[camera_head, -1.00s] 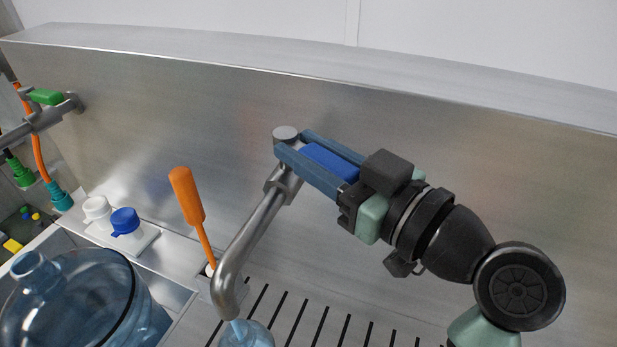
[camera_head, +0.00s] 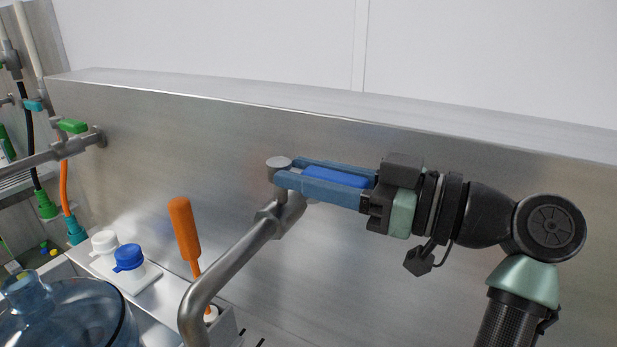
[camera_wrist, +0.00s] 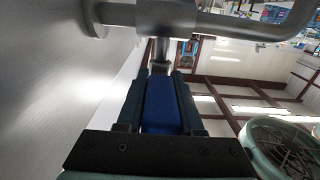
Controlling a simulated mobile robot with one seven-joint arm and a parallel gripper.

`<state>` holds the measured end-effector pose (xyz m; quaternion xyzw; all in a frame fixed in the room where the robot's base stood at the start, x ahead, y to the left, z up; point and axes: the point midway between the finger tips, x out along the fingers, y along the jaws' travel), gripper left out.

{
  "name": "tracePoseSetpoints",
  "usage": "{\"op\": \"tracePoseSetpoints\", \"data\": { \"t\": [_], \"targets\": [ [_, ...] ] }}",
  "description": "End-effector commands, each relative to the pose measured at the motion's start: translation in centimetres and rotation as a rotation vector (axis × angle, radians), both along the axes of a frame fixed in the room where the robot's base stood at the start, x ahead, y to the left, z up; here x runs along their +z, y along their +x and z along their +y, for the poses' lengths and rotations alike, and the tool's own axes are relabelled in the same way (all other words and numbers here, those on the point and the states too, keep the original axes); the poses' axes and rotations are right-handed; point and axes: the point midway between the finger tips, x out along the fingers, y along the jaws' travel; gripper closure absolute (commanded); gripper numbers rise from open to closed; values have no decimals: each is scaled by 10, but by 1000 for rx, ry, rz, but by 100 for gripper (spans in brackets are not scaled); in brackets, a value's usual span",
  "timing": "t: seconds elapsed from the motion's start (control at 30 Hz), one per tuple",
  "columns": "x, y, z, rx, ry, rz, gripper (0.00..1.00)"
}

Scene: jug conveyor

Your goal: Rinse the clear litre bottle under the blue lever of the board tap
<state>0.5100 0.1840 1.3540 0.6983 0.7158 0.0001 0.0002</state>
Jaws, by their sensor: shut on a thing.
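The board tap (camera_head: 240,258) comes out of the steel back panel, and its bent grey spout runs down to the left. Its blue lever (camera_head: 335,178) lies between the two blue-grey fingers of my gripper (camera_head: 288,173). My gripper is shut on the lever, with the fingertips close to the tap's round cap. In the wrist view the blue lever (camera_wrist: 162,105) lies lengthwise between the fingers, and the tap's pipe (camera_wrist: 170,18) crosses beyond it. The clear litre bottle is not in view now. The spout's mouth is below the head picture.
A large blue-tinted jug (camera_head: 65,315) stands lower left. A white cap (camera_head: 104,241) and a blue cap (camera_head: 128,256) sit on a pale block. An orange-handled tool (camera_head: 185,232) stands behind the spout. A green-levered tap (camera_head: 72,126) is at left.

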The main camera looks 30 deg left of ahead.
Motion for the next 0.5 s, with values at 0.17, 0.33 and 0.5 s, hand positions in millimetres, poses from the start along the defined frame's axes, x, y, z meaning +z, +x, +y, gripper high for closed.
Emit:
{"op": "tracePoseSetpoints", "data": {
  "t": [0.17,0.33,0.5],
  "targets": [
    [2,-2,1,9,3,-3,100],
    [2,-2,1,8,2,-3,48],
    [1,-2,1,6,1,-2,35]
  ]
}}
